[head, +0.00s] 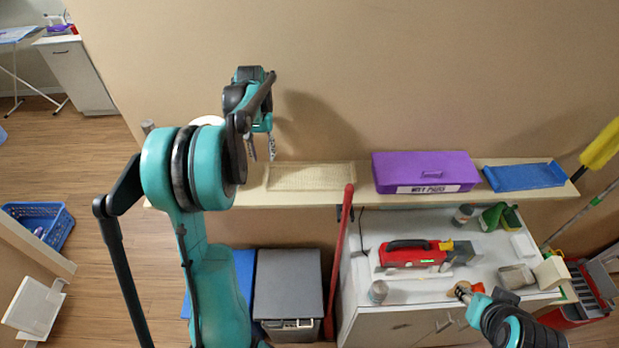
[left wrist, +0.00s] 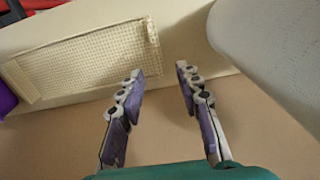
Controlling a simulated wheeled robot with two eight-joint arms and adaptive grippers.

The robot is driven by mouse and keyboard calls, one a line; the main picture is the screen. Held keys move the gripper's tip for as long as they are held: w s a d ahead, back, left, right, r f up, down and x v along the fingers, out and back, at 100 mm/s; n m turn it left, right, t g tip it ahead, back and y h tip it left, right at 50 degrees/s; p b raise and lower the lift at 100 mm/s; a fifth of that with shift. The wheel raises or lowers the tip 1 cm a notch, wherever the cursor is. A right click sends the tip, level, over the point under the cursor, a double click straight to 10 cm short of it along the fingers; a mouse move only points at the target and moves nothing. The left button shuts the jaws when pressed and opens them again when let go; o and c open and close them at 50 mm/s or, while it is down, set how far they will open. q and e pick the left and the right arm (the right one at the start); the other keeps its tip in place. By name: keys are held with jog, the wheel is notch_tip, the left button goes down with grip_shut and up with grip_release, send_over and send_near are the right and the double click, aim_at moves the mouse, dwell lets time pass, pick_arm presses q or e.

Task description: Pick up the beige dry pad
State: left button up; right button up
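A beige, flat, woven-looking pad (head: 311,177) lies on the wall shelf in the head view, left of the purple box. It also shows as a beige mesh rectangle (left wrist: 82,65) at the upper left of the left wrist view. My left gripper (head: 262,155) hangs above the shelf near the pad's left end, pointing down. In the left wrist view its two fingers (left wrist: 159,75) are apart with nothing between them, and the pad lies to their left. My right gripper (head: 464,292) is at the lower right over the white cabinet; its fingers are too small to read.
A purple box (head: 425,169) labelled "WET PADS" and a blue tray or pad (head: 524,176) are farther right on the shelf (head: 364,190). A rounded white object (left wrist: 255,35) stands close beside the left fingers. A red pole (head: 339,255) leans against the shelf's front.

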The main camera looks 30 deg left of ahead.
aim_at(266, 169)
pick_arm(q)
jog(key=f, duration=0.6)
jog(key=shift+w+p, duration=0.2)
jog(key=shift+p, duration=0.2)
grip_shut()
